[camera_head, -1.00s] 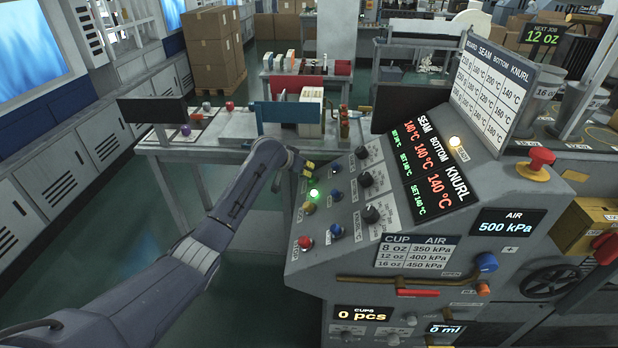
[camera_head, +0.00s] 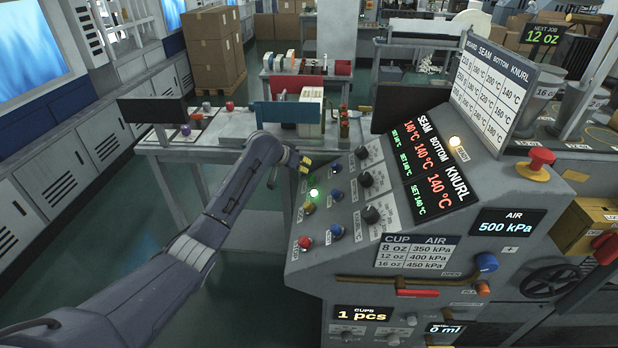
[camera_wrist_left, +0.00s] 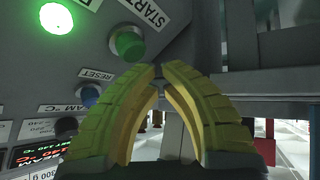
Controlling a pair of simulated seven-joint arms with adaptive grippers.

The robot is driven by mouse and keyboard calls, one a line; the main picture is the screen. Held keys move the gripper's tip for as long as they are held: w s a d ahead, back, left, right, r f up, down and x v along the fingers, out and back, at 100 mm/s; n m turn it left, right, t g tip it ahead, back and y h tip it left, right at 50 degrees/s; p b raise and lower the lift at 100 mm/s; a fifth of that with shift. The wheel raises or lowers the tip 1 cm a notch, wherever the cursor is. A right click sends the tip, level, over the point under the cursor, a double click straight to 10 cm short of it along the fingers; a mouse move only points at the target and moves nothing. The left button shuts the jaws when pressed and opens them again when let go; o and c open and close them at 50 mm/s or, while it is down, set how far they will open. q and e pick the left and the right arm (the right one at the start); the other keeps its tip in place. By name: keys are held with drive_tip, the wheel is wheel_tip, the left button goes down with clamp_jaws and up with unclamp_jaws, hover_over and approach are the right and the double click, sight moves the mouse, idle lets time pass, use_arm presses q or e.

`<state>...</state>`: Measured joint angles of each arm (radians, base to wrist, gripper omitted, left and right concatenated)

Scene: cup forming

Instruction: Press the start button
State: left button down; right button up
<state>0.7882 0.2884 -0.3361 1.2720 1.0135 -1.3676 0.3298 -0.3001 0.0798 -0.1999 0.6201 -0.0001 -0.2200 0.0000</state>
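The green start button (camera_wrist_left: 127,43) shows in the left wrist view beside a START label on the grey panel. I cannot make it out clearly in the head view, where my left gripper is close to that part of the panel. My left gripper (camera_head: 305,164) is at the panel's upper left edge. In the left wrist view its yellow fingers (camera_wrist_left: 158,72) curve together at the tips, shut with nothing between them. The tips appear apart from the button, which is beyond them to the upper left. My right gripper is not in view.
A lit green lamp (camera_head: 314,194) is below the gripper. A blue reset button (camera_wrist_left: 88,95) is near the fingers. Knobs (camera_head: 366,180) and a red button (camera_head: 305,242) share the panel. The counter (camera_head: 362,314) reads 1 pcs. A table (camera_head: 200,153) stands behind.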

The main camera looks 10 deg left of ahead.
use_arm(q)
drive_tip(key=shift+r, duration=0.1)
drive_tip(key=a+r, duration=0.3)
drive_tip(key=r, duration=0.1)
drive_tip(key=shift+s, duration=0.25)
drive_tip(key=shift+d+f, duration=0.1)
drive_tip(key=shift+f, duration=0.05)
idle(0.6)
